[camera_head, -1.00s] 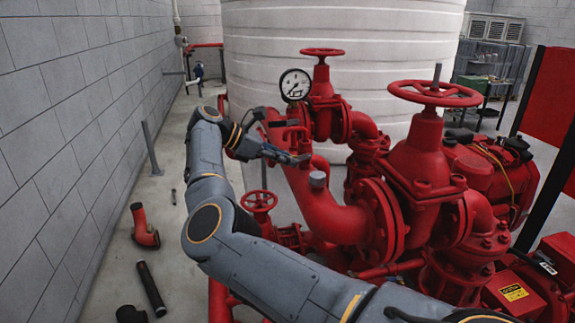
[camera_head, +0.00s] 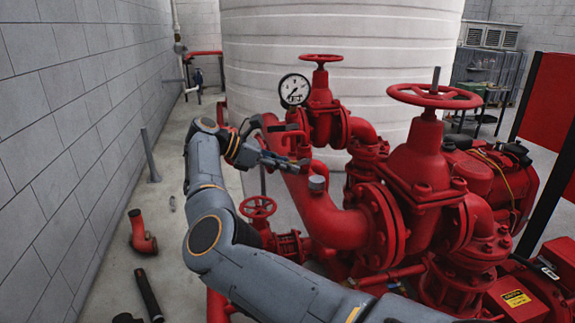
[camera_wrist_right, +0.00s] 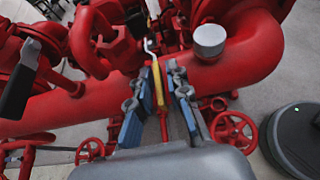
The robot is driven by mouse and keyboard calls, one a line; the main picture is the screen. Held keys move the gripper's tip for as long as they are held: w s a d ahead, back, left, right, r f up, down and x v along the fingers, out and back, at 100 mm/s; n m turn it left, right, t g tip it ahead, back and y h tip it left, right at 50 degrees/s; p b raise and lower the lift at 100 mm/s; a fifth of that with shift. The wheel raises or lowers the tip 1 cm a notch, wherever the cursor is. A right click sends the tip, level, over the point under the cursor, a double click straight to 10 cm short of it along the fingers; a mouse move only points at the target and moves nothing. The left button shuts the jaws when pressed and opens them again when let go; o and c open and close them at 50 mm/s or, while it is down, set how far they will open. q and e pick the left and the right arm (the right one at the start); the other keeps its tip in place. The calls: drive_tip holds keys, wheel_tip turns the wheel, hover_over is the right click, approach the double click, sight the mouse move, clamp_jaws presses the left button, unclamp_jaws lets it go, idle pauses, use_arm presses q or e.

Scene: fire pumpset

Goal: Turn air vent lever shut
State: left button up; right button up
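A slim yellow lever (camera_wrist_right: 158,86) with a silver end shows in the right wrist view, beside a red pipe. I take it to be the air vent lever; I cannot make it out in the head view. My right gripper (camera_wrist_right: 157,75) has its two blue-grey fingers on either side of the lever. The fingers stand apart, with narrow gaps beside the lever, so it looks open around it. In the head view my right gripper (camera_head: 284,160) is at the red pipework, left of the grey cap (camera_head: 318,184). My left gripper is not in view.
A pressure gauge (camera_head: 294,90) and a red handwheel (camera_head: 434,96) stand above and right of my gripper. A smaller handwheel (camera_head: 257,207) is below. A red pipe elbow (camera_head: 142,232) lies on the floor at left. A black-handled lever (camera_wrist_right: 18,88) shows in the wrist view.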

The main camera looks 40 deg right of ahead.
drive_tip(key=shift+a+r, duration=0.1)
drive_tip(key=v, duration=0.7)
idle(0.7)
drive_tip(key=shift+w+a, duration=0.1)
drive_tip(key=shift+a, duration=0.05)
